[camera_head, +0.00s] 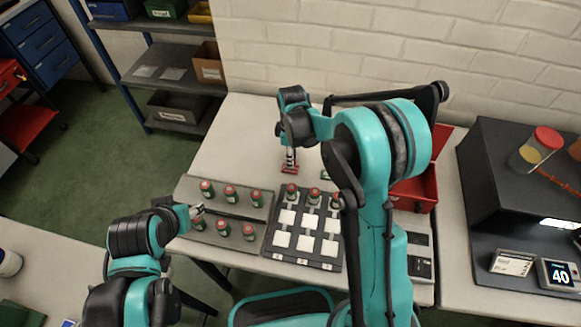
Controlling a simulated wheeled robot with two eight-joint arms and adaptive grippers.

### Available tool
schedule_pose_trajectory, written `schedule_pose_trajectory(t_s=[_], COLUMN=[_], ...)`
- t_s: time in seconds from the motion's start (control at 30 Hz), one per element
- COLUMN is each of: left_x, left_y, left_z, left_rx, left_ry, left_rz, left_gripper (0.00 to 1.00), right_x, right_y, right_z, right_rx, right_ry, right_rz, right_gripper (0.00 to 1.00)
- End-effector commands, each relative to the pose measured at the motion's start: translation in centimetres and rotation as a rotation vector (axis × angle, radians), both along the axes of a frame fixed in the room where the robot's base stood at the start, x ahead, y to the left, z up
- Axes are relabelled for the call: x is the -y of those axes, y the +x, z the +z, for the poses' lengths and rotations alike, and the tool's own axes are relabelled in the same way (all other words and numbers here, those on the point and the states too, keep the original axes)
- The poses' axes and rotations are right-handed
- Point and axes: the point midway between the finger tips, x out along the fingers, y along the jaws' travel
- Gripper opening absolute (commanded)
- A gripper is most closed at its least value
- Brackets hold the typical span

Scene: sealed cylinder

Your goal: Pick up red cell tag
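The red cell tag (290,170) is a small red piece with a pale marking, lying on the light table behind the dark grid board. My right gripper (290,161) points down right above it, with its fingertips at or very near the tag. The fingers look close together, but I cannot tell whether they grip it. A green tag (325,175) is to its right, partly hidden by my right arm. My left gripper (198,210) is at the left by the grey rack; its finger opening is too small to tell.
The grey stepped rack (227,209) holds several red-capped green cylinders. The dark board (270,252) has white squares and red-capped cylinders in its back row. A red box (415,188) stands at right, beside a dark machine (525,150). The table's back left is clear.

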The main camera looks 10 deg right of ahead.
Motion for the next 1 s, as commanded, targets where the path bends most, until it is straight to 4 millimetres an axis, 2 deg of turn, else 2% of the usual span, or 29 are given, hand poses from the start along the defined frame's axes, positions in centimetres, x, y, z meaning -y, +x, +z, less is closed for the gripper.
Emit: schedule_pose_trajectory(t_s=[0.03,0.07,0.57,0.73,0.83,1.0], left_x=[0.0,0.0,0.0,0.0,0.0,0.0], left_y=[0.0,0.0,0.0,0.0,0.0,0.0], left_z=[0.0,0.0,0.3,1.3,2.3,3.5], left_rx=[0.0,0.0,0.0,0.0,0.0,0.0], left_ry=[0.0,0.0,0.0,0.0,0.0,0.0], left_rz=[0.0,0.0,0.0,0.0,0.0,0.0], left_gripper=[0.49,0.49,0.49,0.49,0.49,0.49], right_x=[0.0,0.0,0.0,0.0,0.0,3.1], right_y=[0.0,0.0,0.0,0.0,0.0,-2.5], right_z=[0.0,0.0,0.5,2.5,4.5,6.8], right_rx=[0.0,0.0,0.0,0.0,0.0,0.0], right_ry=[0.0,0.0,0.0,0.0,0.0,0.0], right_rz=[0.0,0.0,0.0,0.0,0.0,-0.004], right_gripper=[0.08,0.0,0.0,0.0,0.0,0.0])
